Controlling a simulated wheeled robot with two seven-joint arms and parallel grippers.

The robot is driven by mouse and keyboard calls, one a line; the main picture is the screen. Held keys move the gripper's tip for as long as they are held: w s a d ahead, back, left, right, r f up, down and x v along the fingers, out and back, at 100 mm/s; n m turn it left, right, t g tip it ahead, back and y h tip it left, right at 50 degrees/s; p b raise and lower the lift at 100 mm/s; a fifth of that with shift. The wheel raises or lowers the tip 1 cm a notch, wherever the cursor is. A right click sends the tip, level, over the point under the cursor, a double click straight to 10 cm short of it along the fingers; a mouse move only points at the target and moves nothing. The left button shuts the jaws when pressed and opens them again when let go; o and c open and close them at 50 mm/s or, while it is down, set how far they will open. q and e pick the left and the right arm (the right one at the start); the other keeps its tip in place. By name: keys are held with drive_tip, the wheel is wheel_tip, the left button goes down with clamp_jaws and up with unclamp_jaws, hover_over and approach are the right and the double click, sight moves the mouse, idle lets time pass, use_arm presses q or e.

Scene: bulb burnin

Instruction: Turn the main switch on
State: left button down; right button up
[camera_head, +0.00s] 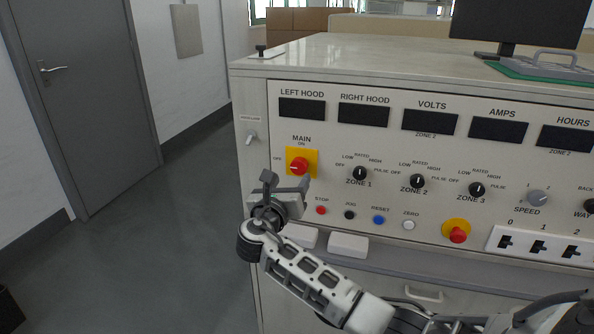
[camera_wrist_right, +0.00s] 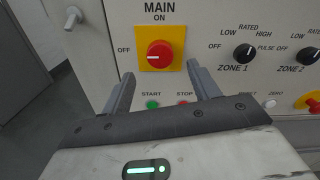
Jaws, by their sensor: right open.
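The main switch (camera_head: 297,167) is a red round knob on a yellow plate (camera_head: 311,155) at the left of the grey control panel. In the right wrist view the knob (camera_wrist_right: 159,54) has a white mark on its left side, toward the OFF label. ON is printed above it. My right gripper (camera_head: 285,182) is open and empty, just below and in front of the knob. In the right wrist view its two fingers (camera_wrist_right: 158,85) stand apart, below the knob at left and right. They appear clear of it. My left gripper is not in view.
Zone knobs (camera_head: 360,173) sit right of the switch. Below are the stop button (camera_head: 321,210), other push buttons and a red button on yellow (camera_head: 457,235). A ledge (camera_head: 400,258) runs under the panel. A toggle (camera_head: 251,138) is on the side strip. Open floor lies left.

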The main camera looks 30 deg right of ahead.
sight(298, 168)
drive_tip(key=x, duration=0.7)
drive_tip(key=shift+a, duration=0.1)
drive_tip(key=c, duration=1)
